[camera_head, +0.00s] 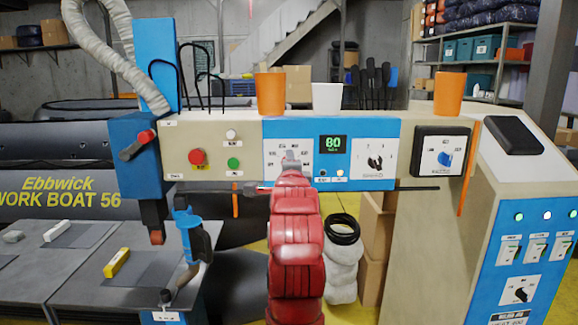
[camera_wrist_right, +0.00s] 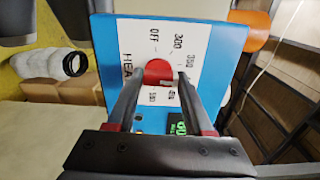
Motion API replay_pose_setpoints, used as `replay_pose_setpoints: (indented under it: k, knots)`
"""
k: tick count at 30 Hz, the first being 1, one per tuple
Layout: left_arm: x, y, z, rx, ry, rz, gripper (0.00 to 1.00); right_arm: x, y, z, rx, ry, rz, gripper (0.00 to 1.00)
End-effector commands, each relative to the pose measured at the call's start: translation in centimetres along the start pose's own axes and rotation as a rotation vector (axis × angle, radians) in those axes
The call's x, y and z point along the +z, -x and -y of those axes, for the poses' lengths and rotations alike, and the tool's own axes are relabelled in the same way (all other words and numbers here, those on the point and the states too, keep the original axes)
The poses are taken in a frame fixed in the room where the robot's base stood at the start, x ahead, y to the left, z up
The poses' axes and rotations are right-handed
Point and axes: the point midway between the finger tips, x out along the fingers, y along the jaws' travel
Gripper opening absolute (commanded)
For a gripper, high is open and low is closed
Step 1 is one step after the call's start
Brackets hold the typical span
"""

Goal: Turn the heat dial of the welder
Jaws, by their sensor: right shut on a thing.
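The welder's blue control panel (camera_head: 345,125) faces me in the middle of the head view. My right arm comes up from the bottom centre, and its gripper (camera_head: 290,165) is at the dial on the panel's left part. There the gripper mostly hides the dial. In the right wrist view the red heat dial (camera_wrist_right: 157,70) sits on a white plate marked HEAT, OFF and numbers such as 300 and 350. My right gripper (camera_wrist_right: 161,80) is shut on the dial, one finger on each side. The pointer's exact setting is unclear. My left gripper is not in view.
A green display (camera_head: 333,144) reading 80 and a second dial (camera_head: 375,162) are right of my gripper. A blue knob (camera_head: 445,158) is farther right. Red (camera_head: 197,156) and green buttons are to the left. Orange cups (camera_head: 270,93) and a white cup (camera_head: 327,98) stand on top.

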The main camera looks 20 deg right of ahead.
Motion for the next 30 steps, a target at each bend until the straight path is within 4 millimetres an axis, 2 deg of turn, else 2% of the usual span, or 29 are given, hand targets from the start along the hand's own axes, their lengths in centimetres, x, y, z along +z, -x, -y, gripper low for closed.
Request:
replay_pose_setpoints:
  k: [13, 30]
  knots:
    - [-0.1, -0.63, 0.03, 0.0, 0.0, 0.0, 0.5, -0.1, -0.04, -0.13, 0.002, -0.261, -0.002, 0.0]
    - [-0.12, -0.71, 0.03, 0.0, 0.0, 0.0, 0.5, -0.11, -0.03, -0.19, 0.002, -0.313, -0.002, 0.0]
